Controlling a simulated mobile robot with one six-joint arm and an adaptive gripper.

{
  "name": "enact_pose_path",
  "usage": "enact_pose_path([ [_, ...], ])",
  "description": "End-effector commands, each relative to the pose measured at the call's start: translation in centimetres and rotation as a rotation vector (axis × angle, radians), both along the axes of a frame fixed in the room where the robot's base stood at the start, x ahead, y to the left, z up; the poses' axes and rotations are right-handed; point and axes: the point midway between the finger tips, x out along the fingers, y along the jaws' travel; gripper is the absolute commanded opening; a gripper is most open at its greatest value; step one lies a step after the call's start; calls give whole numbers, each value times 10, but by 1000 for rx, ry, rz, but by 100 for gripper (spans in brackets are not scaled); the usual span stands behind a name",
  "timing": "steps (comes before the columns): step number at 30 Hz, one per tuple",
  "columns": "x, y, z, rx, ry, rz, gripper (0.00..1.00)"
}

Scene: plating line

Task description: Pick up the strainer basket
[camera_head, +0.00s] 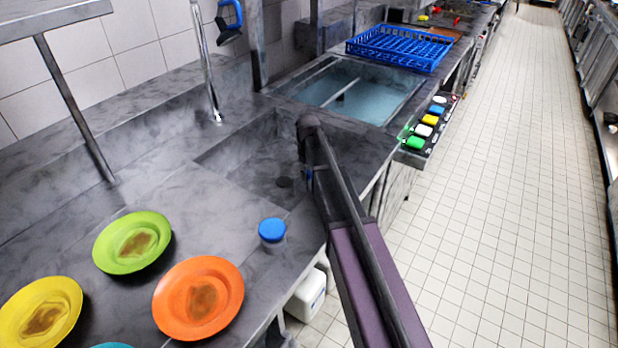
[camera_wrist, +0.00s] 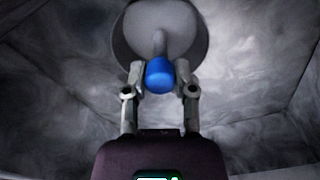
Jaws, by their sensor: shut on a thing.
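The strainer basket (camera_wrist: 128,40) is a round grey dish with a central stem and a blue knob, at the top middle of the wrist view. My gripper (camera_wrist: 160,74) is shut on the blue knob, one finger on each side. In the head view my arm hides most of the gripper and the basket; a small bit of blue shows at the arm's left edge, over the sink basin (camera_head: 240,165). A dark round drain (camera_head: 284,183) shows in the basin floor. I cannot tell the gap between basket and basin.
A blue-capped jar (camera_head: 272,230) stands on the counter near the basin. Green (camera_head: 110,250), orange (camera_head: 178,312) and yellow (camera_head: 70,292) soiled plates lie at the front left. A tap (camera_head: 207,80) rises behind. A water-filled tank (camera_head: 375,90) and blue rack (camera_head: 400,46) are beyond.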

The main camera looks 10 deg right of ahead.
Motion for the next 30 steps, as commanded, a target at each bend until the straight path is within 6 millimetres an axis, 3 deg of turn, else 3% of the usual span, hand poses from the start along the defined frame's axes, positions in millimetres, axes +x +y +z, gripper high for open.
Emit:
enact_pose_path([
  [11,0,0,21,0,0,0,0],
  [30,0,-1,85,0,0,-1,0],
])
